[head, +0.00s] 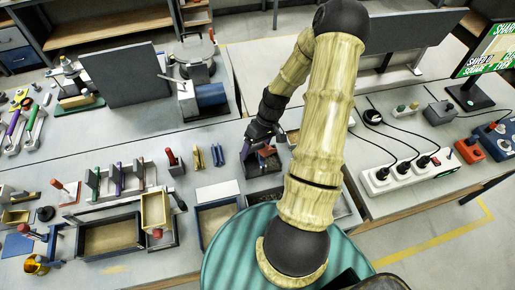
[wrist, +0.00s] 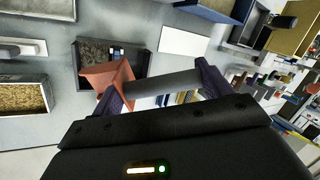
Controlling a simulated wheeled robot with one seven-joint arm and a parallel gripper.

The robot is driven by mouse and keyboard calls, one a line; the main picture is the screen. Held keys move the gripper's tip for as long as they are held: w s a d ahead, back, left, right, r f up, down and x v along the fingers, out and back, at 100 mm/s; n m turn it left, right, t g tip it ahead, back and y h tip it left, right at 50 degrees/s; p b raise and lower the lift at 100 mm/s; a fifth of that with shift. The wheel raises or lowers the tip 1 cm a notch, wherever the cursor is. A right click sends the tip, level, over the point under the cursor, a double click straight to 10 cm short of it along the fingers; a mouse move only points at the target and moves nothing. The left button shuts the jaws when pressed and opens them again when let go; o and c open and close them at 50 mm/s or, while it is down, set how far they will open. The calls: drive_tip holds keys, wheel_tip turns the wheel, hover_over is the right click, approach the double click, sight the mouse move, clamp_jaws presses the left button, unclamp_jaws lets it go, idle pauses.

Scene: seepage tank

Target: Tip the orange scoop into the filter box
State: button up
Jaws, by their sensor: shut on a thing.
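My gripper (head: 264,146) is shut on the orange scoop (head: 269,153), above a small dark open-topped box (head: 251,171) near the middle of the bench. In the wrist view the scoop (wrist: 103,75) shows its orange pan at the left, and its grey handle lies between the two dark fingers of my gripper (wrist: 162,86). The pan overlaps the near part of the dark box (wrist: 83,45), which has a dark grainy floor and small blue and white pieces inside. This may be the filter box; no label shows. I cannot tell whether the scoop holds anything.
A white plate (head: 217,190) lies left of the dark box, with a grey tray (head: 216,220) in front of it. A sand-filled tray (head: 110,237) and a yellow box (head: 155,210) stand farther left. A white power strip (head: 400,174) with cables lies right of my arm.

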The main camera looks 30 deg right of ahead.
drive_tip(key=shift+a+h+b, duration=0.55)
drive_tip(key=shift+h+b, duration=0.35)
drive_tip(key=shift+b, duration=0.05)
drive_tip(key=a+h+b, duration=0.1)
drive_tip(key=h+b, duration=0.1)
drive_tip(key=b, duration=0.1)
drive_tip(key=shift+t, duration=0.4)
drive_tip(key=shift+s+a+r+h+b, duration=0.15)
drive_tip(key=shift+h+b, duration=0.35)
drive_tip(key=shift+b, duration=0.25)
